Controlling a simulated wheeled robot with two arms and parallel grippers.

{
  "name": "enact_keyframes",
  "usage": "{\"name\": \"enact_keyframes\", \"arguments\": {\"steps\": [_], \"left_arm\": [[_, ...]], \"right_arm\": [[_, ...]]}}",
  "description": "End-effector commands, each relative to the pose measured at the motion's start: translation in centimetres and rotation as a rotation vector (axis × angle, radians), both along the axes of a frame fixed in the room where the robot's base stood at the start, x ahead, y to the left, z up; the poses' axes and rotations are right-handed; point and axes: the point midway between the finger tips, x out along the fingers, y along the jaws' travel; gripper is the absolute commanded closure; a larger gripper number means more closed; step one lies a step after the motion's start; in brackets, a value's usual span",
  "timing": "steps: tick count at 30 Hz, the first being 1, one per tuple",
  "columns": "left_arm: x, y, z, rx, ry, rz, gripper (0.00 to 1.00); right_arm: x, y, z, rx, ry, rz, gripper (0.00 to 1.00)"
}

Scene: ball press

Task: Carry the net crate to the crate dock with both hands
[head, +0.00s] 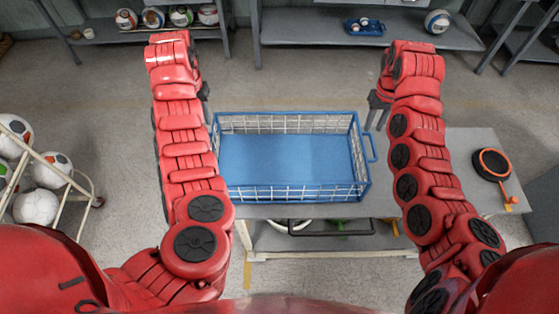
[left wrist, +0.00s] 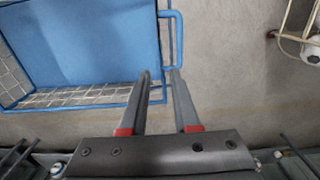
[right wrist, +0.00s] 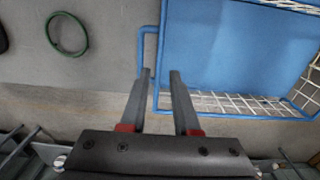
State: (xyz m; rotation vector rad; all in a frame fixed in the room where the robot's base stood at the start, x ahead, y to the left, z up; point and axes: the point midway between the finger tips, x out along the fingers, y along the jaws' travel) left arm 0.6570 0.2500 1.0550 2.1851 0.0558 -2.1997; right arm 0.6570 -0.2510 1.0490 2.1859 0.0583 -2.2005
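The net crate (head: 285,192) has a blue frame, a blue floor and white net walls. It rests on a grey table in the head view. Its right handle (head: 372,148) is visible; the left arm hides the other handle in the head view, but it shows in the left wrist view (left wrist: 180,40). My right gripper (head: 378,108) is open and empty, just beyond the right handle's far end. My left gripper (left wrist: 160,72) is open and empty at the end of the left handle. The right wrist view shows the right handle (right wrist: 140,48) close to the fingertips. I cannot make out the crate dock.
The grey table (head: 465,140) extends right, with an orange-rimmed black round object (head: 492,164) on it. A ball rack (head: 75,185) stands at left. Shelves (head: 330,28) with balls and a blue tray (head: 365,28) line the back. Open floor lies between.

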Motion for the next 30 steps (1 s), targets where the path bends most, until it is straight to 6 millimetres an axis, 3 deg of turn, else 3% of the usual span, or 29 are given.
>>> {"name": "enact_keyframes", "arguments": {"steps": [11, 15, 23, 30], "left_arm": [[0.2, 0.2, -1.3, 0.007, -0.004, -0.003, 0.7], [0.0, 0.2, -3.4, 0.005, -0.004, -0.002, 0.7], [0.1, 0.2, -5.9, 0.002, -0.005, 0.0, 0.7], [0.0, 0.0, -10.7, 0.002, -0.001, -0.001, 0.7]], "right_arm": [[0.2, 0.3, -1.3, 0.006, -0.007, -0.001, 0.7], [0.1, 0.2, -3.4, 0.001, -0.003, -0.001, 0.7], [0.1, 0.2, -5.9, 0.001, -0.005, 0.0, 0.7], [0.0, 0.0, -10.7, 0.001, -0.001, -0.001, 0.7]]}}
